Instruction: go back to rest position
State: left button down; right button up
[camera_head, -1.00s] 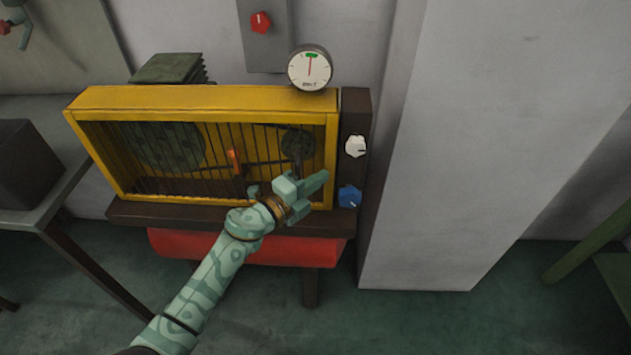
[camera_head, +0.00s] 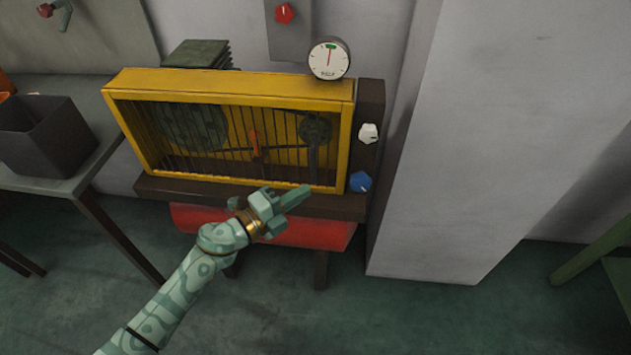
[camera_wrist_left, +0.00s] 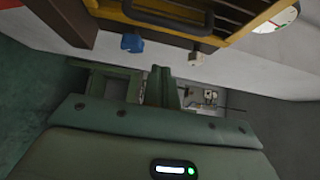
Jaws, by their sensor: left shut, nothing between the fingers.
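My left gripper (camera_head: 296,196) is shut and empty. In the head view it is in front of the lower edge of the yellow caged machine (camera_head: 232,86), with its fingertips pointing right, short of the blue knob (camera_head: 360,182). In the left wrist view the fingers (camera_wrist_left: 161,86) stand together, and the machine's cage (camera_wrist_left: 215,12) hangs at the top with the blue knob (camera_wrist_left: 132,43) and the white knob (camera_wrist_left: 196,58) below it. My right gripper is not in view.
A round gauge (camera_head: 329,59) stands on the machine's right end. The white knob (camera_head: 369,133) sits on the dark side post. A grey table (camera_head: 88,165) with a dark bin (camera_head: 48,136) is at left. A pale wall block (camera_head: 460,150) rises at right. The floor in front is clear.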

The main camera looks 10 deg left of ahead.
pick_arm(q)
jog(key=a+f+n+t+y, duration=0.1)
jog(key=a+f+n+y, duration=0.6)
jog(key=a+f+n, duration=0.5)
jog(key=s+a+f+n+g+y, duration=0.2)
jog(key=s+f+n, duration=0.1)
jog(key=s+f, duration=0.55)
jog(key=s+a+f+n+g+y, duration=0.25)
jog(key=s+f, duration=0.35)
jog(key=f, duration=0.5)
jog(key=s+a+f+n+g+y, duration=0.1)
jog(key=s+f+n+g, duration=0.3)
jog(key=s, duration=0.6)
jog(key=s+f+g, duration=0.2)
jog(key=s+f, duration=0.4)
jog(key=s, duration=0.4)
jog(key=s+d+f+n+g, duration=0.1)
jog(key=s+g, duration=0.2)
jog(key=s, duration=1.6)
jog(key=shift+d+f+n, duration=0.25)
jog(key=shift+d+n, duration=0.1)
jog(key=shift+d, duration=0.05)
jog(key=shift+w, duration=0.15)
